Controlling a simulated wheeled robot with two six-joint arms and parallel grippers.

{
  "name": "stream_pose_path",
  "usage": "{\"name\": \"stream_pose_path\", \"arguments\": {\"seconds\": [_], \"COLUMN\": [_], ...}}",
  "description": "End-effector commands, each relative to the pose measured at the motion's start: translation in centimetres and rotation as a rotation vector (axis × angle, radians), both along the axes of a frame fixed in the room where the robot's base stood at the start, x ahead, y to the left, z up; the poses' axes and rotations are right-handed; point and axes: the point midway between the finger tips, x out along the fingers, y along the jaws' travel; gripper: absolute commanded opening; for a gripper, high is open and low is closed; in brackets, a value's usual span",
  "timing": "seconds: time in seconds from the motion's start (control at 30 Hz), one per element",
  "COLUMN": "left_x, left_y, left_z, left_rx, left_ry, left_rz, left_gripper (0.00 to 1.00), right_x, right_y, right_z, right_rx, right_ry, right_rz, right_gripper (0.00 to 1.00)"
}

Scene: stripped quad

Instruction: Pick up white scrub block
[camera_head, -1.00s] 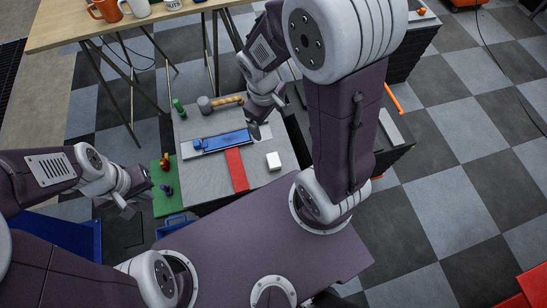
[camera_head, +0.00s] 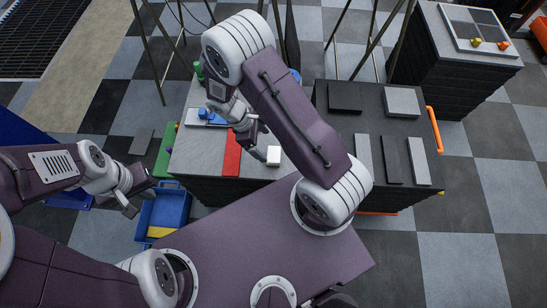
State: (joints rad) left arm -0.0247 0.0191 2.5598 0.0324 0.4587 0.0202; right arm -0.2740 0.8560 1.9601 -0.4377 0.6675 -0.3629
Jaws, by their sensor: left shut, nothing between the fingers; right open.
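The white scrub block (camera_head: 273,156) lies on the grey top of the work stand (camera_head: 200,150), near its right side and right of a red strip (camera_head: 232,152). My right gripper (camera_head: 262,142) is open, beside and just behind the block. One fingertip appears close to the block's left edge; I cannot tell whether it touches. Nothing is between its fingers. My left gripper (camera_head: 142,198) is shut and empty, away to the left above the floor near a blue bin.
A blue tool (camera_head: 211,117) is partly hidden behind my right arm. A dark cabinet (camera_head: 340,123) with grey panels adjoins on the right.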

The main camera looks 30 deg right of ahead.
Motion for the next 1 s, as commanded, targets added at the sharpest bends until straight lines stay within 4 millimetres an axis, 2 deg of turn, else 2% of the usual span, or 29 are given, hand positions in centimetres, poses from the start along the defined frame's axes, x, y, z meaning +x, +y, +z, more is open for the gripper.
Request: {"name": "stream_pose_path", "arguments": {"seconds": [0.07, 0.3, 0.43, 0.6, 0.7, 0.97, 1.0], "left_x": [0.0, 0.0, 0.0, 0.0, 0.0, 0.0, 0.0], "left_y": [0.0, 0.0, 0.0, 0.0, 0.0, 0.0, 0.0], "left_z": [-0.1, -1.2, -1.3, -2.7, -3.0, -2.9, -2.9], "left_rx": [0.000, 0.000, 0.000, 0.000, 0.000, 0.000, 0.000], "left_ry": [0.000, 0.000, 0.000, 0.000, 0.000, 0.000, 0.000], "left_rz": [0.000, 0.000, 0.000, 0.000, 0.000, 0.000, 0.000], "left_gripper": [0.00, 0.00, 0.00, 0.00, 0.00, 0.00, 0.00], "right_x": [-0.1, -0.8, -1.0, -2.0, -2.2, -2.3, -2.3], "right_y": [-0.1, -1.2, -1.4, -2.5, -2.9, -3.0, -3.0], "right_z": [-0.2, -3.5, -3.9, -6.9, -8.0, -8.1, -8.1], "right_rx": [0.000, 0.000, 0.000, 0.000, 0.001, 0.000, 0.000], "right_ry": [0.000, 0.001, 0.000, 0.002, 0.001, -0.001, -0.001], "right_rz": [-0.001, -0.003, -0.002, -0.003, -0.003, -0.002, -0.002], "right_gripper": [0.89, 0.89, 0.89, 0.89, 0.89, 0.89, 0.78]}}
